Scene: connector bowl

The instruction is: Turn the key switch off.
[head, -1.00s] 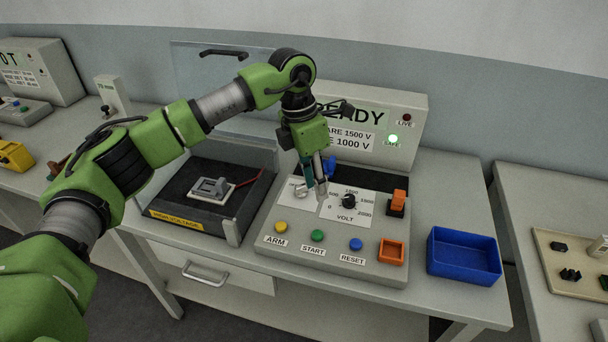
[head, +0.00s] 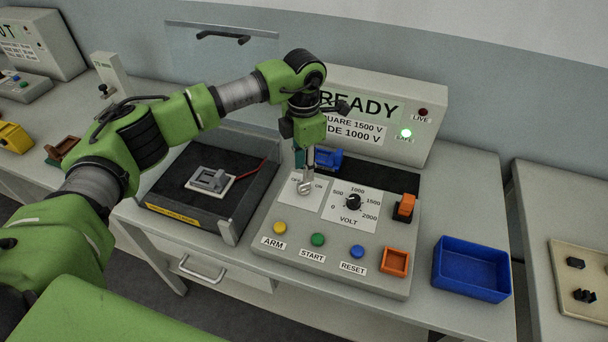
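The key switch (head: 305,188) is a small round metal switch on a white plate with OFF and ON marks, on the sloped grey control panel (head: 268,247). My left gripper (head: 309,178) points down at it from above and behind, its fingertips at or just behind the switch in the picture. I cannot tell whether they touch it. The fingers are seen nearly edge-on and overlap, so their gap is hidden. The key's exact angle is too small to read. My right gripper is not in view.
A voltage dial (head: 353,202) sits right of the switch, and a blue object (head: 328,160) behind it. The sign box (head: 436,113) reads READY with a green lamp lit. A black test tray (head: 240,205) stands left, a blue bin (head: 470,268) right.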

